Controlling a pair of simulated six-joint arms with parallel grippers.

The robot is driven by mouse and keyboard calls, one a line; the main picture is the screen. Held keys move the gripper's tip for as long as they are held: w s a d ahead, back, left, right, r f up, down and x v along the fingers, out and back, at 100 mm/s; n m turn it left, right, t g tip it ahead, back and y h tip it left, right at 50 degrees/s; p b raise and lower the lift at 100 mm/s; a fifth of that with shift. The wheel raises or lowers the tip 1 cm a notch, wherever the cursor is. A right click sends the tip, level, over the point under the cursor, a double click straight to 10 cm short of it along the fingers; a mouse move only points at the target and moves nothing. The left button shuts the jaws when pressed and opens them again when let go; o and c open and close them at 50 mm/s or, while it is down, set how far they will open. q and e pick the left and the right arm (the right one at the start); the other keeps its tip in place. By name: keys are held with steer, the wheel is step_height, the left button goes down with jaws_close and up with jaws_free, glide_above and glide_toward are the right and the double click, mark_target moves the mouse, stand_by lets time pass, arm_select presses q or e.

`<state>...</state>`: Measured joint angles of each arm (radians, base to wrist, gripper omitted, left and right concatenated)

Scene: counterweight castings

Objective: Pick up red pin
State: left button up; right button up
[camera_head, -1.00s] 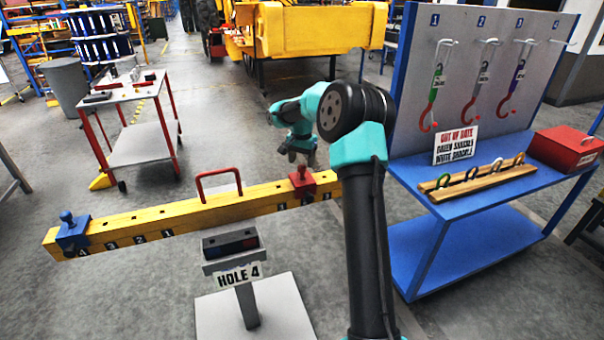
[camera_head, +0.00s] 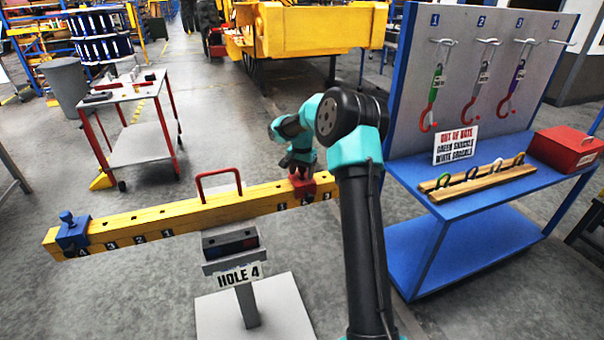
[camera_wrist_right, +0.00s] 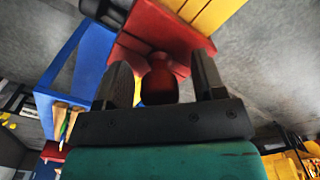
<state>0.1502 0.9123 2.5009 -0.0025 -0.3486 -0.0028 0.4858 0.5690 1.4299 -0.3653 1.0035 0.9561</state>
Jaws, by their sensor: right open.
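The red pin (camera_wrist_right: 160,82) stands in the red block (camera_head: 326,186) near the right end of the yellow beam (camera_head: 225,206). In the right wrist view its rounded red head is between the two dark fingers of my right gripper (camera_head: 302,174). The fingers are open, one on each side, with a gap on both sides of the pin. In the head view the gripper is over the red block and mostly covers the pin. A blue pin (camera_head: 67,217) sits in a blue block at the beam's left end. My left gripper is not in view.
A red handle (camera_head: 219,173) rises from the beam's middle. Below it is a stand with a "HOLE 4" sign (camera_head: 239,275). A blue bench (camera_head: 470,205) with shackles and hanging hooks stands at right. A red trolley (camera_head: 140,147) stands at back left.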

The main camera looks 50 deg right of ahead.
steer(key=c, duration=1)
steer(key=shift+r, duration=0.1)
steer(key=shift+c, duration=0.2)
step_height(320, 180, up, 10)
steer(key=shift+f, duration=0.1)
stand_by(0.4)
steer(key=shift+r, duration=1.55)
